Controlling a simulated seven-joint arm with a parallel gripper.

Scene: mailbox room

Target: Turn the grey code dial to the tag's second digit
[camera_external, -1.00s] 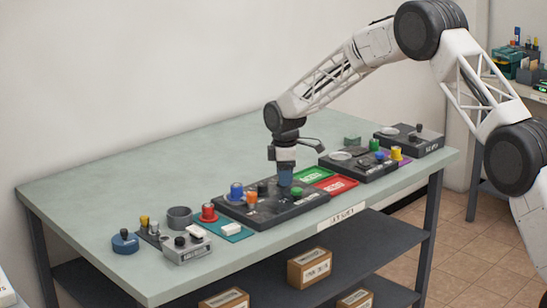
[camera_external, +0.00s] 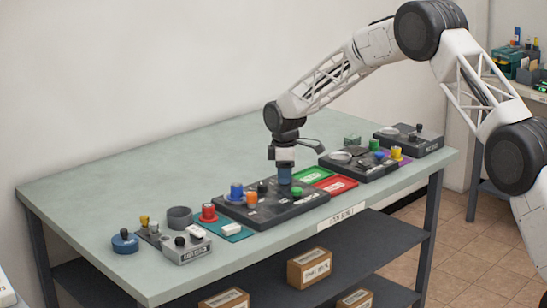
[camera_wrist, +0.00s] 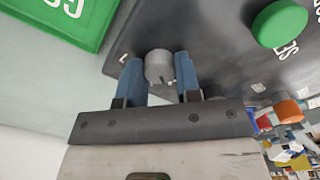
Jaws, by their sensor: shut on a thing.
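My gripper (camera_wrist: 160,75) is shut on the grey code dial (camera_wrist: 159,65), with a blue finger on each side of it in the wrist view. The dial is a short grey cylinder with a small dark notch on its near side. It sits on a dark panel (camera_wrist: 218,45) with partly cut white lettering. In the external view my gripper (camera_external: 284,180) points straight down at the dark panel (camera_external: 262,214), and hides the dial. I cannot read the dial's digit or any tag.
A green button (camera_wrist: 280,24) stands near the dial, with an orange knob (camera_external: 251,198) and blue knob (camera_external: 236,191) further left. Green (camera_external: 310,174) and red (camera_external: 336,184) plates lie to the right. The back of the table (camera_external: 150,165) is clear.

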